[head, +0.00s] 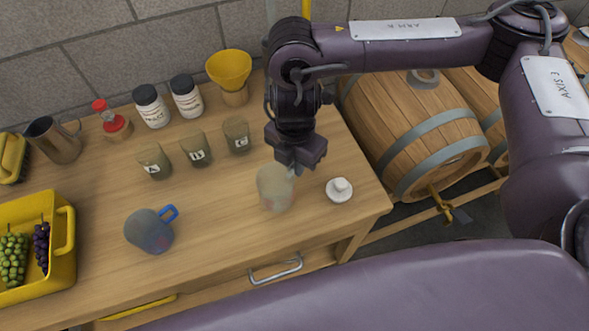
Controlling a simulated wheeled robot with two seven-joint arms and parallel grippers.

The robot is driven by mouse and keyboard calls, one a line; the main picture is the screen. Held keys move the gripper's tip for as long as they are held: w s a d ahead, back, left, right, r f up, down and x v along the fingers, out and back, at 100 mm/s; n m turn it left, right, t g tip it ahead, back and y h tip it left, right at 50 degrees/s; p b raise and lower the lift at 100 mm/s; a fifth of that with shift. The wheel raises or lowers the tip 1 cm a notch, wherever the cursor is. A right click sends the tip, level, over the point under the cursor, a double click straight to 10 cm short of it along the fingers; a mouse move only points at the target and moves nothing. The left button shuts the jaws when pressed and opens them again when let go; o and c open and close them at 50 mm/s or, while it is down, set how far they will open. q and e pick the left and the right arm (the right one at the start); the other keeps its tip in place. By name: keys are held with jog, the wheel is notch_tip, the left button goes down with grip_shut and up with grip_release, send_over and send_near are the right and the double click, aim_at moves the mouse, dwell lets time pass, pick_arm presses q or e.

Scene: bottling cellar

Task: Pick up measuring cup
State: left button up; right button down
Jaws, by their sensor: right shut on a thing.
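A translucent, pale cup (272,190) with a faint reddish mark is at the right part of the wooden table; I take it as the measuring cup. My right gripper (291,172) points down and is shut on its upper right rim. The cup looks upright; I cannot tell whether its base touches the table. A bluish-grey jug (148,232) with a blue handle stands apart, at the left front. My left gripper is not in view.
A white knobbed lid (339,190) lies right of the cup. Lettered jars (195,151), white bottles (152,107) and a yellow funnel (229,70) stand behind. A yellow crate (63,262) with grapes is left. Barrels (417,128) lie beyond the table's right edge.

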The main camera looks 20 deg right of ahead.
notch_tip(320, 180, up, 15)
jog(key=p, duration=0.1)
jog(key=w+d+f+m, duration=0.1)
jog(key=d+m, duration=0.2)
jog(key=m, duration=0.9)
jog(key=w+d+f+m, duration=0.1)
jog(key=d+m, duration=0.3)
jog(key=m, duration=0.9)
jog(key=shift+f, duration=0.7)
jog(key=shift+w, duration=0.15)
